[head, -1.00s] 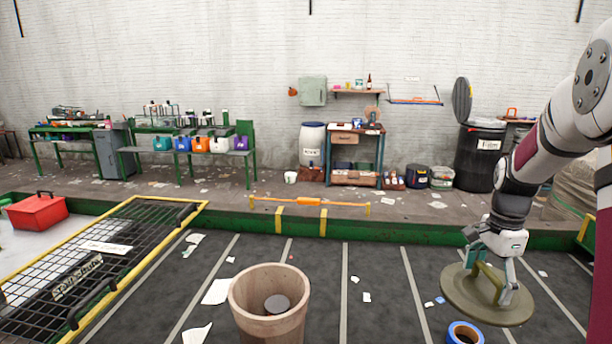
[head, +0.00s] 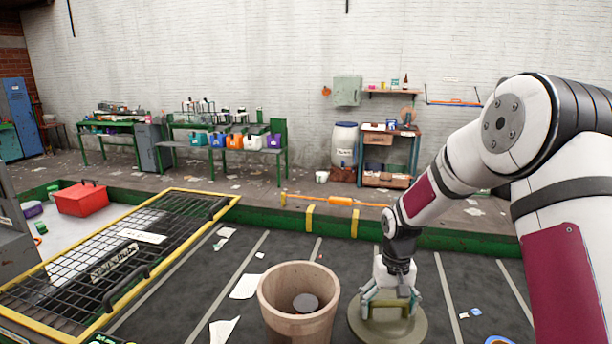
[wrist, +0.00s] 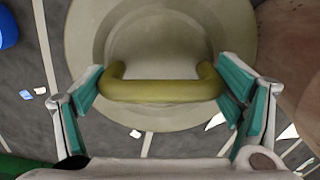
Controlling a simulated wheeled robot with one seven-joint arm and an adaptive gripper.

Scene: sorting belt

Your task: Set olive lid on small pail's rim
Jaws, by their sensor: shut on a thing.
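The olive lid (head: 420,328) is a round disc with a yellow-olive bar handle (wrist: 160,90). My gripper (head: 391,303) is shut on that handle and holds the lid roughly level. The small pail (head: 299,316) is brown and open-topped, and stands upright just left of the lid in the head view. A grey round patch shows inside it. The pail also shows at the right edge of the wrist view (wrist: 293,50). The lid is beside the pail, not over its opening. The lid's height above the belt is hard to tell.
The dark belt (head: 250,260) has pale lines and paper scraps. A yellow-framed mesh grate (head: 150,235) lies to the left, with a red box (head: 80,200) beyond it. A blue tape roll (wrist: 8,28) lies on the lid's far side from the pail.

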